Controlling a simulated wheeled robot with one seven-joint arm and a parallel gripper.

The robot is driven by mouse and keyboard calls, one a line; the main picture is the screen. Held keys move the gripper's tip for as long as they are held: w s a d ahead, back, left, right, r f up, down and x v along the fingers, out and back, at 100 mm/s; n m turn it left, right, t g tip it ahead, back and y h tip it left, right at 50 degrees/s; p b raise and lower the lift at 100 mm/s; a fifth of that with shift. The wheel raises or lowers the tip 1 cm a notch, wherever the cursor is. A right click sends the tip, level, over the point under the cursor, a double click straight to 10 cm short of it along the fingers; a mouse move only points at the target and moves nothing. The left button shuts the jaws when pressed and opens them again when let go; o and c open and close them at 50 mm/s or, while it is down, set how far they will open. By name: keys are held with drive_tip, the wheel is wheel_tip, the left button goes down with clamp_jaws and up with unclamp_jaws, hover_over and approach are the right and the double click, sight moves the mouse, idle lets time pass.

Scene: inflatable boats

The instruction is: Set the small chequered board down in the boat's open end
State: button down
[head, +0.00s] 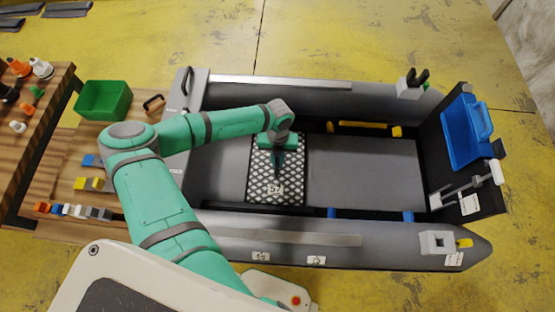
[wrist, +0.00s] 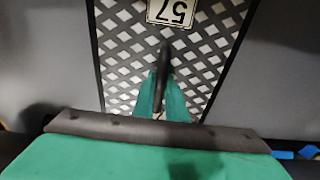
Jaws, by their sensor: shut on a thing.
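The small chequered board (head: 262,190) is black with pale diamonds and carries a white tag reading 57. It is inside the grey boat (head: 365,172), left of the middle of its floor. It also fills the middle of the wrist view (wrist: 120,55). My gripper (head: 277,172) is over the board, its green fingers shut on a dark upright part at the board's middle. The fingers also show in the wrist view (wrist: 161,95). The board looks flat; I cannot tell whether it touches the floor or hangs just above it. My gripper and wrist hide part of it.
A blue tray (head: 467,132) is on the dark panel at the boat's right end. Grey side tubes flank the floor. A wooden table (head: 40,130) and a green bin (head: 103,100) stand left. Bare grey boat floor lies right of the board.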

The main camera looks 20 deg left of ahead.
drive_tip(key=c, duration=1.8)
unclamp_jaws()
drive_tip(key=shift+f, duration=0.1)
drive_tip(key=shift+o, duration=0.2)
wheel_tip(320, 180, up, 12)
drive_tip(key=w, duration=0.1)
drive_tip(key=shift+w+a, duration=0.2)
